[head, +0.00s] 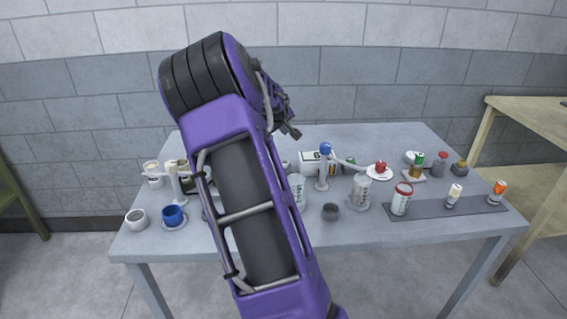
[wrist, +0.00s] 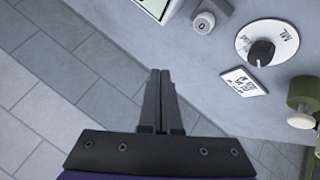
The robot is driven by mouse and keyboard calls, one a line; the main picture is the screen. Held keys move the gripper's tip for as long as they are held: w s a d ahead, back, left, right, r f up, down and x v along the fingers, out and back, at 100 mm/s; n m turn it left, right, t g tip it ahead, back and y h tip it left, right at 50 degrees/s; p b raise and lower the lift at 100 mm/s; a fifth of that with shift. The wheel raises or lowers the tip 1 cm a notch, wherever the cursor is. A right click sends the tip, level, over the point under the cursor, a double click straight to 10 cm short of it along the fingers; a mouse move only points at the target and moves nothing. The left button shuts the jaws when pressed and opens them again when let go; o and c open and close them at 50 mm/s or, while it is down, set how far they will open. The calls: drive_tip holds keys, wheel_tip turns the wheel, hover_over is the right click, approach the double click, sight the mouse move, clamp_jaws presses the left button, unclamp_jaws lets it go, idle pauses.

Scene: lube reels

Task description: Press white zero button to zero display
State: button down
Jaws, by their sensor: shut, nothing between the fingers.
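In the wrist view, a small whitish round button with a ring-shaped mark (wrist: 203,22) sits near the top middle, on a grey surface. The corner of a green display in a white frame (wrist: 155,7) shows to its left, cut off by the top edge; no reading is legible. My gripper (wrist: 160,73) is shut and empty. Its tips appear below and left of the button, apart from it in the picture. In the head view my gripper (head: 293,133) is over the back of the table, near a white box with a greenish display (head: 316,157); the button cannot be made out there.
In the wrist view, a white dial with a black knob (wrist: 262,52) and a printed label (wrist: 243,82) lie right of the button. A green object (wrist: 302,92) is at the right edge. In the head view, several cups, jars and bottles crowd the grey table (head: 400,133).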

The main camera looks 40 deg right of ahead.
wheel_tip(320, 180, down, 6)
drive_tip(key=b, duration=0.4)
drive_tip(key=shift+f, duration=0.2)
drive_tip(key=shift+f+b, duration=0.35)
drive_tip(key=shift+f, duration=0.85)
idle(1.1)
drive_tip(key=shift+f, duration=0.4)
drive_tip(key=shift+f, duration=0.55)
idle(0.7)
drive_tip(key=shift+r, duration=0.15)
drive_tip(key=shift+r+p, duration=0.55)
drive_tip(key=shift+r, duration=0.25)
